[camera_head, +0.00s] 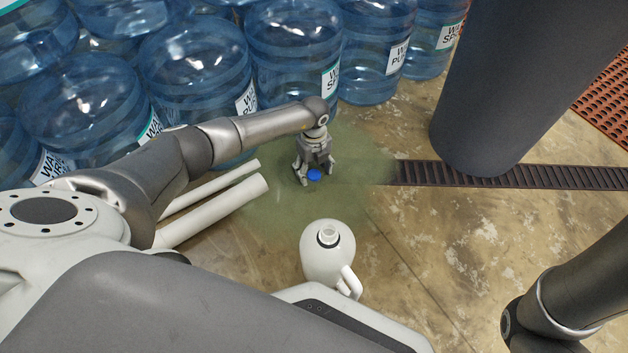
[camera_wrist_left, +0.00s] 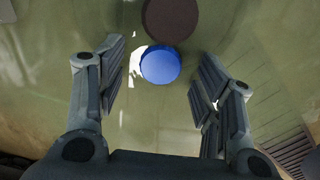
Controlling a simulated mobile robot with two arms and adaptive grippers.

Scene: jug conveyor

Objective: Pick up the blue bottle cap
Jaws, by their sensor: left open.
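The blue bottle cap (camera_head: 314,175) is low over or on the greenish wet patch of floor, in the middle of the head view. My left gripper (camera_head: 314,178) points down at it with its fingers apart on either side. In the left wrist view the round blue cap (camera_wrist_left: 160,64) lies between the two open fingers, with a gap on both sides. I cannot tell how far above the cap the fingertips are. My right gripper is out of view.
A white jug (camera_head: 322,255) with an open neck stands in front of my left gripper. Large blue water bottles (camera_head: 295,45) crowd the back left. A dark floor grate (camera_head: 520,177) runs right. A dark round thing (camera_wrist_left: 170,18) appears beyond the cap.

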